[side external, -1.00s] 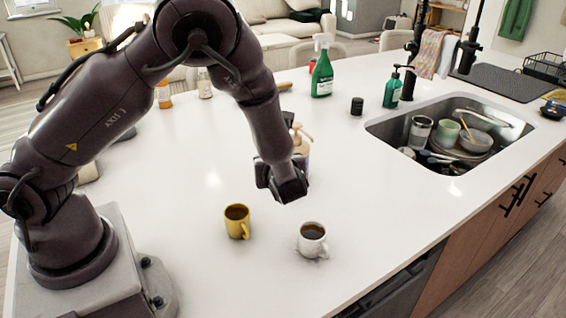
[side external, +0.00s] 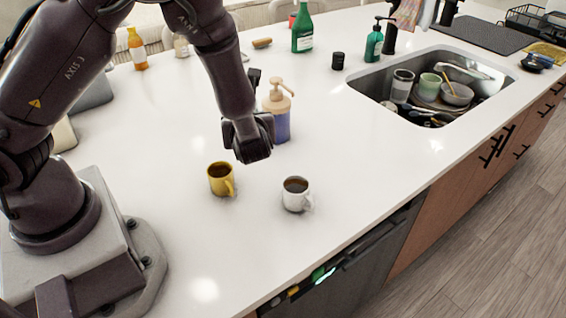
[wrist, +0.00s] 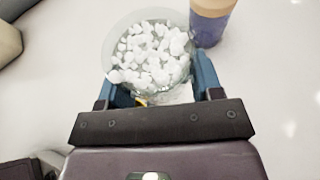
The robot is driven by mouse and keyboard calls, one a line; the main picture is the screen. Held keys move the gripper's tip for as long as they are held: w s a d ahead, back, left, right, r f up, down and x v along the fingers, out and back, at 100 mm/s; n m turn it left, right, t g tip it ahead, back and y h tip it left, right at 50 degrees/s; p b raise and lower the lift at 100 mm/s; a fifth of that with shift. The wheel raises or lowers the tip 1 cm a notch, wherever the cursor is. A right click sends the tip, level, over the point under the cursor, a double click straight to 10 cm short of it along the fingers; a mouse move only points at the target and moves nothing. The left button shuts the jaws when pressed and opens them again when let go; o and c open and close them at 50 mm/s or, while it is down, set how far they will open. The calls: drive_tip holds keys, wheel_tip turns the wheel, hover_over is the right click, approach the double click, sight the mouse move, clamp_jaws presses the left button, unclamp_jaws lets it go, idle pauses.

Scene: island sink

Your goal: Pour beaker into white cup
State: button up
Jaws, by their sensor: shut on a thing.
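The white cup (side external: 296,194) stands upright on the counter in the side view, with dark brown liquid inside. My gripper (side external: 252,145) is above the counter, up and left of the white cup in the picture. In the wrist view, the blue fingers of my gripper (wrist: 160,85) are shut on a clear beaker (wrist: 108,50) holding many white chunks. The beaker cannot be made out in the side view, where my gripper seems to hide it. The white cup cannot be made out in the wrist view.
A yellow mug (side external: 221,179) with dark liquid stands left of the white cup. A purple pump bottle (side external: 276,120) stands just behind my gripper; it also shows in the wrist view (wrist: 210,25). The sink (side external: 440,85) holds dishes. The counter right of the white cup is clear.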

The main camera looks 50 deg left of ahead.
drive_tip(key=d+m+t+h, duration=0.1)
drive_tip(key=w+f+m+t+h, duration=0.1)
drive_tip(key=m+t, duration=0.1)
drive_tip(key=shift+d+f, duration=0.2)
drive_tip(key=shift+d, duration=0.15)
drive_tip(key=w+d+f+m+t+h, duration=0.1)
drive_tip(key=d+m+t+h, duration=0.3)
drive_tip(key=d+m+h, duration=0.1)
drive_tip(key=shift+w+d+f+m, duration=0.25)
drive_tip(key=shift+d+f+m, duration=0.1)
drive_tip(key=shift+d, duration=0.5)
drive_tip(key=shift+f, duration=0.15)
drive_tip(key=shift+a+f+m+y, duration=0.2)
drive_tip(key=shift+f+m+y, duration=0.2)
drive_tip(key=shift+m+y, duration=0.1)
drive_tip(key=shift+f, duration=0.1)
drive_tip(key=shift+s+a+r+m+t+y, duration=0.1)
drive_tip(key=shift+a+m+t+y, duration=0.1)
drive_tip(key=shift+m+y, duration=0.5)
drive_tip(key=shift+a+r+m+t+y, duration=0.15)
drive_tip(key=shift+m+y, duration=0.25)
drive_tip(key=shift+m, duration=0.55)
idle(0.8)
drive_tip(key=shift+r+m+t+y, duration=0.35)
drive_tip(key=shift+m+y, duration=0.15)
drive_tip(key=shift+m, duration=0.5)
idle(0.9)
